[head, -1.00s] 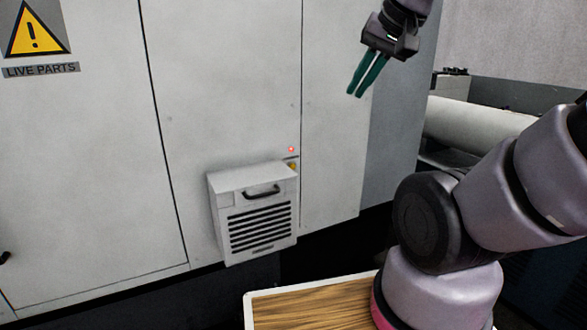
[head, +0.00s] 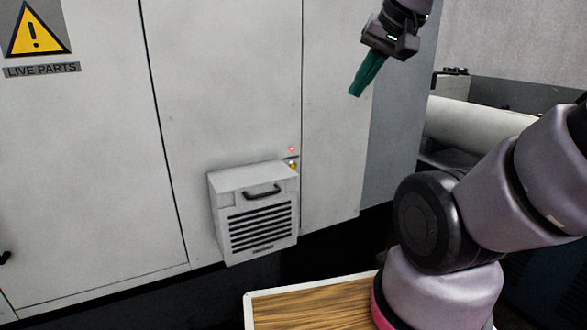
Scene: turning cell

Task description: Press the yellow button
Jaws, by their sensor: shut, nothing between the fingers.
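The yellow button (head: 293,166) is a small spot on the pale cabinet front, just above the right end of a vented box. A small red light (head: 291,149) glows a little above it. My gripper (head: 355,93) has green fingers, which are closed together and empty. It is up and to the right of the button, well apart from it in the picture, and points down and to the left. The button is small in the head view, and its lower part seems close behind the box's top edge.
The vented box (head: 262,232) with a black handle (head: 262,192) sticks out from the cabinet (head: 230,80) below the button. A warning sign (head: 33,36) is at upper left. A wooden-topped surface (head: 300,309) is at the bottom. A white cylinder (head: 470,125) lies at the right.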

